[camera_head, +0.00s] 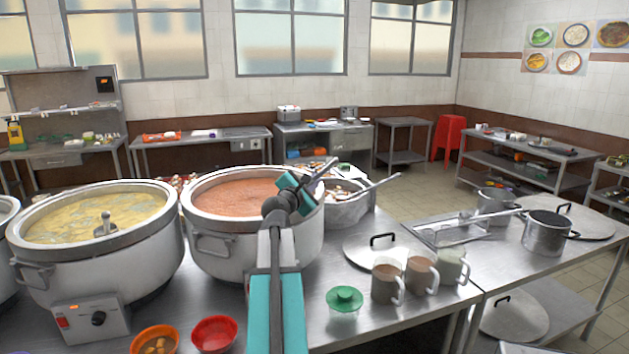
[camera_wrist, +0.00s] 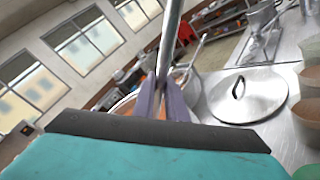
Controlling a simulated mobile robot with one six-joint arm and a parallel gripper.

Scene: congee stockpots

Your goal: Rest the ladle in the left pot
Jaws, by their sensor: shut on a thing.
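My gripper (camera_head: 305,190) is above the right side of a large pot of orange-red food (camera_head: 222,228). In the wrist view its purple fingers (camera_wrist: 163,98) are shut on a thin metal rod, the ladle handle (camera_wrist: 170,35). A short bright piece of the ladle (camera_head: 325,167) shows beyond the gripper in the head view; its bowl is hidden or cannot be made out.
A smaller metal pot (camera_head: 350,213) with a long handle stands right of the orange-red pot. Orange (camera_head: 155,338) and red (camera_head: 214,334) bowls sit in front.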

